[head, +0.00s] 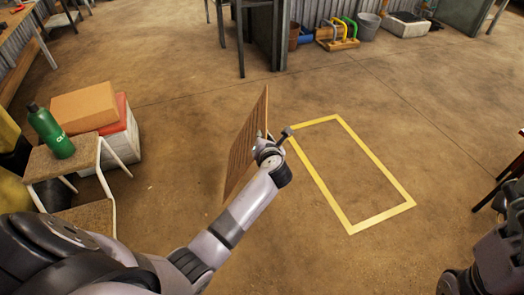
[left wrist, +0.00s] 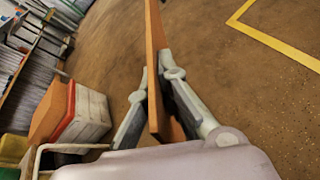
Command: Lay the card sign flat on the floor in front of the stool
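The card sign (head: 246,145) is a thin brown board with slatted lines, held on edge and nearly upright above the floor in the head view. My left gripper (head: 267,145) is shut on it near its right side. In the left wrist view, the two fingers (left wrist: 158,90) pinch the sign (left wrist: 154,45) from both faces. The stool (head: 85,158) stands at the left, with a tan seat and white legs. A green bottle (head: 51,132) stands on its seat. The sign is to the right of the stool, apart from it. My right arm shows at the lower right; its gripper is not visible.
A yellow rectangle (head: 380,213) is marked on the bare floor right of the sign. A red and white box (head: 122,135) with an orange-brown box (head: 84,107) on top stands behind the stool. Middle floor is clear.

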